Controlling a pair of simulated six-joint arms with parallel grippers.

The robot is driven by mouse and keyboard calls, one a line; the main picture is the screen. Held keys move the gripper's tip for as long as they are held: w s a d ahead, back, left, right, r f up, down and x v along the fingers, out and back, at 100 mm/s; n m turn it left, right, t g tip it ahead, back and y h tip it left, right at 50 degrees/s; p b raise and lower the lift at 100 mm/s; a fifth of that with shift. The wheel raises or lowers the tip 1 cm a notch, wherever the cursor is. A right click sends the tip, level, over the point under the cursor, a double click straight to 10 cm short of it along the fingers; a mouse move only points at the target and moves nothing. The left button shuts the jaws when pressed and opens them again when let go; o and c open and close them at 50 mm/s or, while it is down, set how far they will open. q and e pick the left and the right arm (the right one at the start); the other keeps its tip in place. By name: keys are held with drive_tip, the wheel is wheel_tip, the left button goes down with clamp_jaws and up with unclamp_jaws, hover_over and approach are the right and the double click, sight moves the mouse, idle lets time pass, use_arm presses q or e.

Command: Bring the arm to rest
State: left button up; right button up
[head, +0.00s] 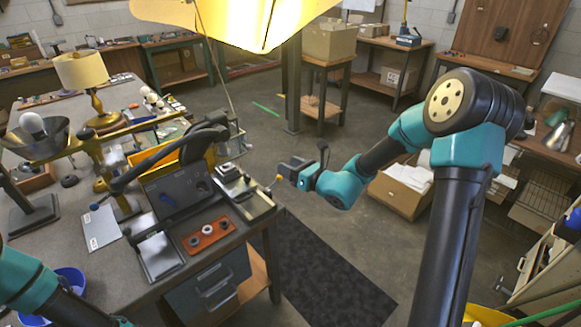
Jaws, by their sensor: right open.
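My right arm comes in from the right, its teal and black links reaching left over the floor. Its gripper (290,168) is small in the head view, open, with nothing visible between its fingers. It hangs in the air just to the right of the workbench (130,285), apart from the bench's right edge and the metal tray there. Part of my left arm shows at the bottom left corner; its gripper is out of view.
On the bench stand a dark fixture (178,188), a red block with round parts (208,236), a metal tray (246,199), a shaded lamp (82,72) and a bulb on a stand (32,125). A bright yellow shade (235,20) hangs above. A cardboard box (400,190) sits on the floor behind my right arm.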

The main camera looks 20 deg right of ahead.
idle(0.4)
drive_tip(key=s+a+f+n+g+y, duration=0.1)
drive_tip(key=s+a+f+n+g, duration=0.4)
drive_tip(key=f, duration=0.3)
drive_tip(key=s+a+f+n+g+y, duration=0.1)
drive_tip(key=s+a+f+n+g, duration=0.3)
drive_tip(key=s+f, duration=0.45)
drive_tip(key=s+d+f+n+g+h, duration=0.1)
drive_tip(key=s+f+n+g+h, duration=0.2)
drive_tip(key=f+n, duration=0.6)
drive_tip(key=s+d+f+n+g+h, duration=0.1)
drive_tip(key=s+f+n+g+h, duration=0.2)
drive_tip(key=s+f+n, duration=0.5)
drive_tip(key=f+n, duration=0.1)
drive_tip(key=n, duration=0.4)
